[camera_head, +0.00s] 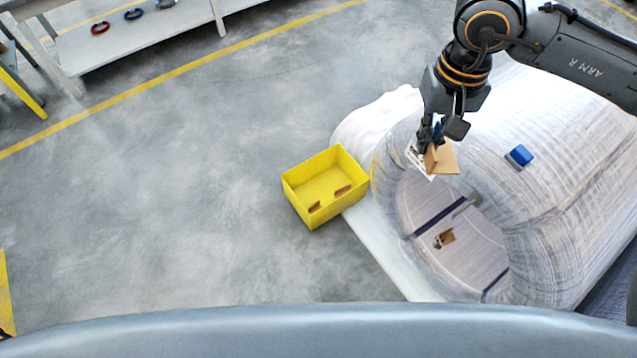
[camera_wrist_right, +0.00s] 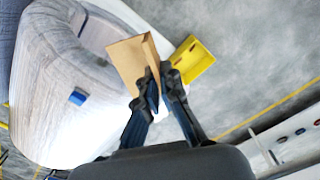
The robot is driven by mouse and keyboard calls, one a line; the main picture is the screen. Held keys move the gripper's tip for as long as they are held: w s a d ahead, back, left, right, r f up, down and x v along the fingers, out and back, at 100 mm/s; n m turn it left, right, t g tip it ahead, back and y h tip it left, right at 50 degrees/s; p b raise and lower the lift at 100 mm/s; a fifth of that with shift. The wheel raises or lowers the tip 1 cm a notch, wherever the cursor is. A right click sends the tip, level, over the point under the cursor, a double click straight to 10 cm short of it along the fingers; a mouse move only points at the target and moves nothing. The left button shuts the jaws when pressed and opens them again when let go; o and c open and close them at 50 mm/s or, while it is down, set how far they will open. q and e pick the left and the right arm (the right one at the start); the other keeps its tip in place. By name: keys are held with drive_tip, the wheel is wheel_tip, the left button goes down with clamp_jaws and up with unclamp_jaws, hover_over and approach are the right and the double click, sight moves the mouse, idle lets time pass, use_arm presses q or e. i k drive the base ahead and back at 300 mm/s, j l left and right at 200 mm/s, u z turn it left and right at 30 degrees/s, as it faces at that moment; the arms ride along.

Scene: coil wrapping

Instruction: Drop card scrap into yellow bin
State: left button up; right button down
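The card scrap (camera_head: 442,158) is a folded tan piece at the tips of my right gripper (camera_head: 436,136), over the upper edge of the wrapped coil. In the right wrist view the card (camera_wrist_right: 130,62) stands out from the fingertips (camera_wrist_right: 162,76), which are close together on it. The yellow bin (camera_head: 335,208) is on the left of the coil in the head view, a short way left of and below the gripper. It also shows in the right wrist view (camera_wrist_right: 196,66), beyond the card. My left gripper is not in view.
The large wrapped coil (camera_head: 560,190) fills the right side, with a blue block (camera_head: 520,156) on it. A small brown piece (camera_head: 445,239) shows in its opening. A white shelf (camera_head: 130,40) stands at the upper left. Grey floor left of the bin is clear.

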sight(326, 195)
drive_tip(key=i+j, duration=0.25)
drive_tip(key=j, duration=0.15)
drive_tip(key=i+j+z, duration=0.1)
drive_tip(key=i+j, duration=0.45)
drive_tip(key=j, duration=0.2)
drive_tip(key=i+j+z, duration=0.1)
drive_tip(key=i+j, duration=0.15)
drive_tip(key=j, duration=0.15)
drive_tip(key=i+j, duration=0.2)
drive_tip(key=i, duration=0.15)
drive_tip(key=z, duration=0.05)
